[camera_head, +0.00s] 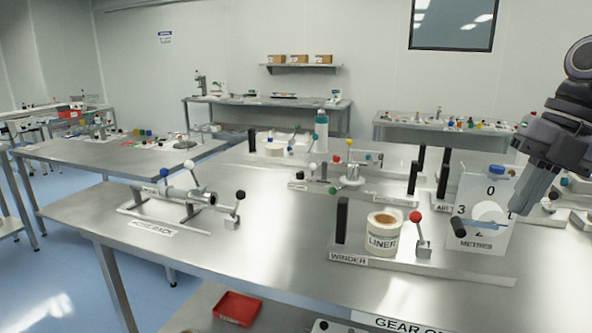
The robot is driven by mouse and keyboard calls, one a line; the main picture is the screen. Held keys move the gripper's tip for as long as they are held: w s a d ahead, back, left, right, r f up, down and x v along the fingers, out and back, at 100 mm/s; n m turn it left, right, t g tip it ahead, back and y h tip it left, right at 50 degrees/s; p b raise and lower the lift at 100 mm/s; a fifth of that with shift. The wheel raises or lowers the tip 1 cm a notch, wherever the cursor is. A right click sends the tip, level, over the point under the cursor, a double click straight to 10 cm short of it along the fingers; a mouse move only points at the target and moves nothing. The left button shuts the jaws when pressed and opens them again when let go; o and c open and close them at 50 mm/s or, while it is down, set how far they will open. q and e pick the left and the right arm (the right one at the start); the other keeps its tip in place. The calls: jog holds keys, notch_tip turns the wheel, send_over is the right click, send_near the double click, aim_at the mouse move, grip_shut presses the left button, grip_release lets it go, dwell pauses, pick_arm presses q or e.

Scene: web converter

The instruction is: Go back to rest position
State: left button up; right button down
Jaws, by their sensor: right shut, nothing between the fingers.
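My right gripper (522,203) comes in from the right edge, pointing down and to the left. Its fingers are closed together with nothing held. It is in front of or beside the white dial panel (475,235) marked with numbers and METRES, and hides part of its right side. Whether it touches the panel I cannot tell. My left gripper is not in view.
The steel table (270,260) carries a winder base (440,268) with a LINER roll (383,235) and a red-knobbed lever (416,217). A hose rack (175,205) stands left. A red tray (237,308) sits below. The table's front left is clear.

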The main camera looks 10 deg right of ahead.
jog(key=s+d+f+m+t+y, duration=0.15)
jog(key=f+m+t, duration=0.5)
jog(key=f, duration=0.95)
jog(key=s+f+m+t+y, duration=0.25)
jog(key=f+m+t, duration=0.45)
jog(key=f, duration=0.9)
jog(key=s+a+f+m+g+h, duration=0.2)
jog(key=s+a+f+m, duration=0.3)
jog(key=a, duration=0.5)
jog(key=s+a+f+m+g+h, duration=0.2)
jog(key=s+a+f+m, duration=0.3)
jog(key=a+f+m, duration=0.4)
jog(key=shift+a+f+h, duration=0.4)
jog(key=shift+a+f, duration=0.3)
jog(key=shift+f, duration=0.05)
jog(key=shift+s, duration=0.1)
